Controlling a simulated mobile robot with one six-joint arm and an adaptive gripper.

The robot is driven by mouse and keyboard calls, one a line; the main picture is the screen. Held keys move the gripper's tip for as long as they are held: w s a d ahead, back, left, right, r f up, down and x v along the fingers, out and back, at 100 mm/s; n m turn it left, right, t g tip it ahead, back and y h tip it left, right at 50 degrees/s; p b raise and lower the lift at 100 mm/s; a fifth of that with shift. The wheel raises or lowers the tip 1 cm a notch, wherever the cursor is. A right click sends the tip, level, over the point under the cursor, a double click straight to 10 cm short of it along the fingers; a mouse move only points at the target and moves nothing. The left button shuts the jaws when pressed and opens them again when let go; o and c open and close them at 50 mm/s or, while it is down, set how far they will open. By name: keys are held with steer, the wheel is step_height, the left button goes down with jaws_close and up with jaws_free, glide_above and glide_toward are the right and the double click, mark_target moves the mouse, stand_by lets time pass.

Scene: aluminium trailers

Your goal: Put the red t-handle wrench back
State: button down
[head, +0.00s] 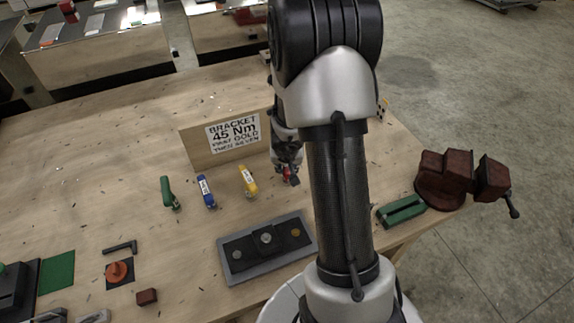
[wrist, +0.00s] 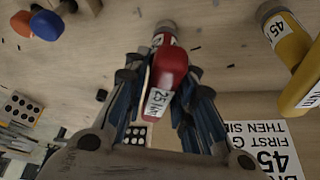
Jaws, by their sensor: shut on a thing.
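The red t-handle wrench (wrist: 168,75) has a white "25 Nm" label and lies between my gripper's fingers (wrist: 165,90) in the wrist view. In the head view my gripper (head: 287,168) is low over the bench beside the sign board, with a bit of the red wrench (head: 288,175) showing under it. The fingers are shut on the red wrench. A yellow wrench (head: 248,181), a blue wrench (head: 206,192) and a green wrench (head: 169,193) stand in a row to its left. I cannot tell whether the red wrench touches the bench.
A sign board (head: 232,134) reading "BRACKET 45 Nm" stands behind the row. A grey plate with bolts (head: 240,272) lies in front. A red vise (head: 445,175) and a green block (head: 402,211) are at the right edge.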

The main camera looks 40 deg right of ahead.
steer(key=c, duration=1.3)
jaws_free()
steer(key=shift+f, duration=0.1)
steer(key=shift+c, duration=0.2)
